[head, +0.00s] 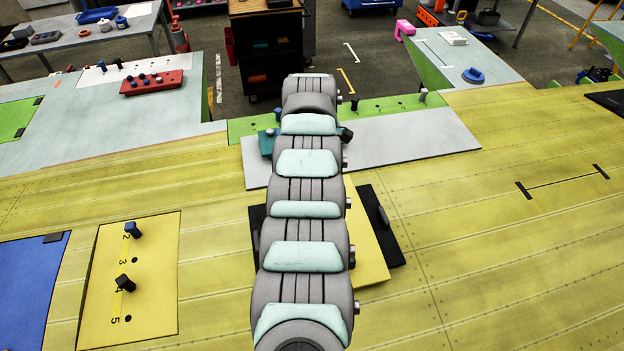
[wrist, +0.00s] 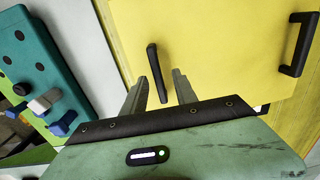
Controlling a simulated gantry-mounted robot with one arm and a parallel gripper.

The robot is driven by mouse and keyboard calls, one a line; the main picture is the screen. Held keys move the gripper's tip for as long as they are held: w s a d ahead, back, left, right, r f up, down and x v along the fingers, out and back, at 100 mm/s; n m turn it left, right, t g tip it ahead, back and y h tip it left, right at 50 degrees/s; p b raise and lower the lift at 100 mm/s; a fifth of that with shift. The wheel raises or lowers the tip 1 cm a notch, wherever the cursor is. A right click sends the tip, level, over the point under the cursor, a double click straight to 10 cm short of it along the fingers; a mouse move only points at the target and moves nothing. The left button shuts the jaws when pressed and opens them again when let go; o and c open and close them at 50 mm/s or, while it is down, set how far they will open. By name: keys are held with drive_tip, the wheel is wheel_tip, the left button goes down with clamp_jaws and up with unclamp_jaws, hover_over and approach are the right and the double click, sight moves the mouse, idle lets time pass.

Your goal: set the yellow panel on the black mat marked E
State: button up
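A yellow panel (head: 366,255) shows beside my arm in the head view, turned at an angle over a black mat (head: 397,250). I cannot tell whether it rests on the mat or is above it. No letter shows on the mat. In the wrist view the panel (wrist: 225,45) fills the upper middle and has a black bar handle (wrist: 153,65). My gripper (wrist: 160,75) has its fingers apart, one on each side of this handle, with gaps visible. In the head view my arm hides the gripper and much of the panel.
A second black handle (wrist: 298,45) stands at right in the wrist view. A teal block (wrist: 40,65) with pegs lies at left, near a grey plate (head: 420,137). The wing at right is mostly clear.

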wheel_tip(320, 180, up, 8)
drive_tip(key=p, duration=0.2)
drive_tip(key=shift+f, duration=0.1)
drive_tip(key=shift+o, duration=0.6)
